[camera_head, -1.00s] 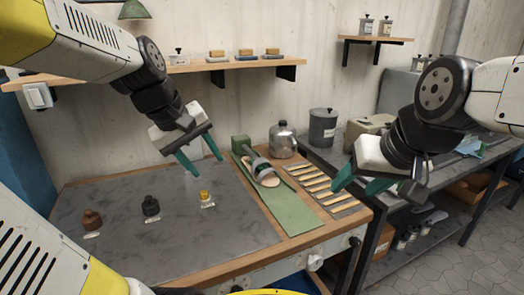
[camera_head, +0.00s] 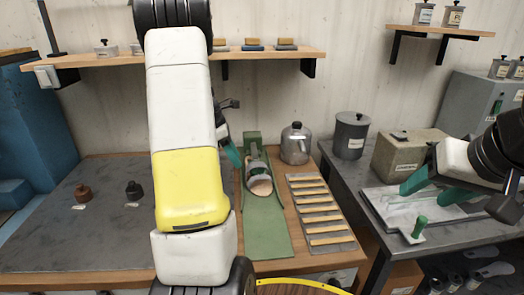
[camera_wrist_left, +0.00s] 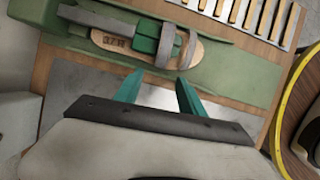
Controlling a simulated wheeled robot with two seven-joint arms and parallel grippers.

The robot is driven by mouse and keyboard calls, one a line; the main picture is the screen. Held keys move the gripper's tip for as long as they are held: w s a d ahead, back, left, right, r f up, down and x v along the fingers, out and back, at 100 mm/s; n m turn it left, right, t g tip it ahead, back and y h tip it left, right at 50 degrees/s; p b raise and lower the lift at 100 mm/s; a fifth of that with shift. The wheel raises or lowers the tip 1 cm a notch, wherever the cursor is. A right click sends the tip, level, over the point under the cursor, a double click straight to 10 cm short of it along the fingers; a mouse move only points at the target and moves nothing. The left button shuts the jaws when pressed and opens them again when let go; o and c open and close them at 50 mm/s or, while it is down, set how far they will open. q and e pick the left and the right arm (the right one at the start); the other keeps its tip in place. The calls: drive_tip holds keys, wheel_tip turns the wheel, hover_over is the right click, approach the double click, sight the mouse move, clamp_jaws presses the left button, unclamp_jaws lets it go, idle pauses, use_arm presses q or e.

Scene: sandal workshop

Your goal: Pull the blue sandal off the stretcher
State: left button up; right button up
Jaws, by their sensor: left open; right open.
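The sandal (camera_head: 260,186), a tan sole with grey-looking straps, sits on the stretcher (camera_head: 252,146), a green block with a grey arm on a green mat. In the left wrist view the sandal (camera_wrist_left: 195,52) lies across the top with its straps around the stretcher's end (camera_wrist_left: 144,42). My left gripper (camera_wrist_left: 157,90) is open and empty, its fingertips pointing at the sandal and stretcher from just short of them. In the head view my left gripper (camera_head: 232,150) is mostly hidden behind my arm, left of the stretcher. My right gripper (camera_head: 425,176) is open and empty over the right-hand bench.
A rack of wooden-handled strips (camera_head: 318,212) lies right of the mat (camera_head: 268,230). A metal kettle (camera_head: 295,145) and a grey canister (camera_head: 350,136) stand behind. A stone-like box (camera_head: 405,152) and a green-handled tool (camera_head: 418,230) are near my right gripper.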

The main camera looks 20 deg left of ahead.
sight(256, 167)
idle(0.3)
use_arm(q)
drive_tip(key=shift+x, duration=3.95)
clamp_jaws()
